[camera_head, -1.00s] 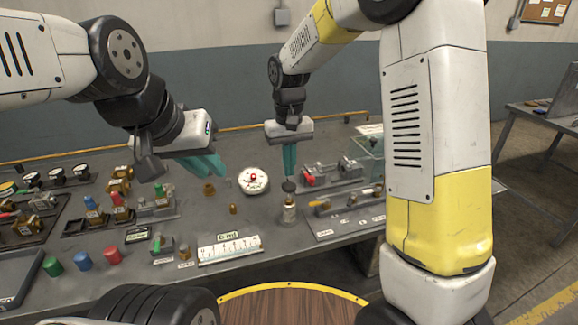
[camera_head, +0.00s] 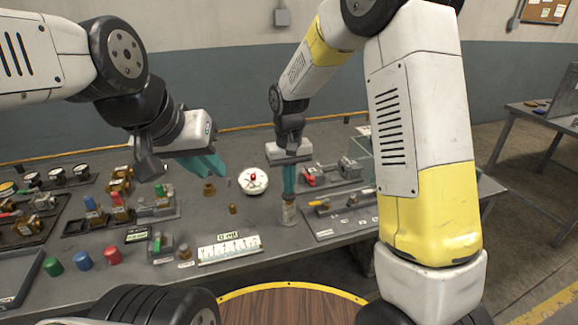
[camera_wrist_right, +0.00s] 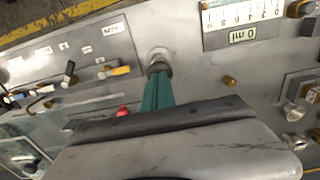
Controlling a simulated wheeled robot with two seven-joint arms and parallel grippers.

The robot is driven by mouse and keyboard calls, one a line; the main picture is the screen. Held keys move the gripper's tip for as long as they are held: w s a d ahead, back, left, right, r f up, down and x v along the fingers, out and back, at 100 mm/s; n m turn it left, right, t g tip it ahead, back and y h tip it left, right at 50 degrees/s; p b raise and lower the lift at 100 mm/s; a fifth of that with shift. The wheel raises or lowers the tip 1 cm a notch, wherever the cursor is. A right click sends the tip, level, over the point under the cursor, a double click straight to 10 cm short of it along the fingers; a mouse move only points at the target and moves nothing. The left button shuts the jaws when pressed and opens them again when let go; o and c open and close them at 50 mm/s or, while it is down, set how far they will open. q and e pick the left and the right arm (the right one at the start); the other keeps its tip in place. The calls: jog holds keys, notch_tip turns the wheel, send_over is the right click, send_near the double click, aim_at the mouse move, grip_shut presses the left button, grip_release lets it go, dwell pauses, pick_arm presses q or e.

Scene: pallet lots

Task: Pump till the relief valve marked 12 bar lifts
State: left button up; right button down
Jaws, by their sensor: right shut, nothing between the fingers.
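My right gripper (camera_head: 289,193) is shut, with its teal fingertips down on top of a small upright pump-like bottle (camera_head: 289,214). In the right wrist view, the shut fingers (camera_wrist_right: 157,88) meet its dark top (camera_wrist_right: 159,69), which they largely hide in the head view.
A white scale (camera_head: 229,248) lies at the bench front. Loose green (camera_head: 53,267), blue (camera_head: 83,260) and red (camera_head: 113,256) caps sit front left. A panel with a red-handled fitting (camera_head: 309,180) is right of the bottle. Several gauges (camera_head: 57,174) stand back left.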

jog(key=shift+s+d+f, duration=0.1)
jog(key=shift+s+f, duration=0.05)
jog(key=shift+f, duration=0.05)
notch_tip(320, 180, up, 14)
jog(key=shift+w+r, duration=0.2)
jog(key=shift+w, duration=0.05)
dwell(1.4)
jog(key=shift+r, duration=1.65)
notch_tip(320, 180, down, 14)
jog(key=shift+s+f, duration=0.1)
jog(key=shift+s, duration=0.05)
